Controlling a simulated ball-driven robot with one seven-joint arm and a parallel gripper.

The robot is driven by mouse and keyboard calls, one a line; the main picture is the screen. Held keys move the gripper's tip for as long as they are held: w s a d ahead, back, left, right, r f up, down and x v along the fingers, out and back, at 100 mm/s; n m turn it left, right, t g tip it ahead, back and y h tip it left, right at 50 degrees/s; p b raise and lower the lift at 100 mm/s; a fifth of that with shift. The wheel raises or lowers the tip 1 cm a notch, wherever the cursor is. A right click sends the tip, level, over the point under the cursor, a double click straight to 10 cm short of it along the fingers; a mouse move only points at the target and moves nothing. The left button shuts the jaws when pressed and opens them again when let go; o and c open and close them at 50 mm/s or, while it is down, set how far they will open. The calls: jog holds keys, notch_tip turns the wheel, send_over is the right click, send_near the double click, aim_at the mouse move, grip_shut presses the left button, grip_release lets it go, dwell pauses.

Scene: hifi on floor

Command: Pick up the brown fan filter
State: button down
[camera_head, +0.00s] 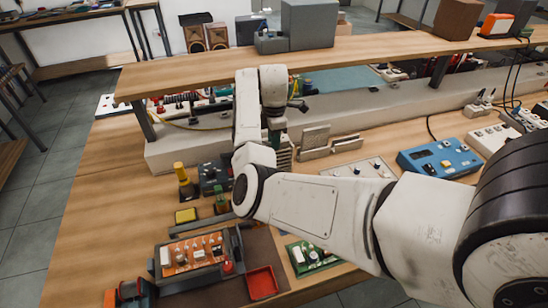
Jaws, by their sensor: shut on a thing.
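My white arm reaches from the right across the workbench. Its end points down near the middle, and my gripper (276,136) is shut, its fingertips mostly hidden behind my own arm. A small brown slatted piece, which looks like the brown fan filter (285,157), shows directly under the gripper, and the gripper appears shut on it. Its lower left part is hidden by my arm. I cannot tell whether it touches the bench.
Beige slatted blocks (316,140) stand just right of the gripper. A shelf (200,74) runs behind it, with a grey box (308,24) on top. A blue instrument (438,157) lies to the right. A red tray (262,283) and circuit boards lie in front.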

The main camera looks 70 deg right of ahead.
dwell(0.3)
notch_tip(320, 180, up, 25)
jog(key=p, duration=0.4)
jog(key=shift+p, duration=0.4)
dwell(0.9)
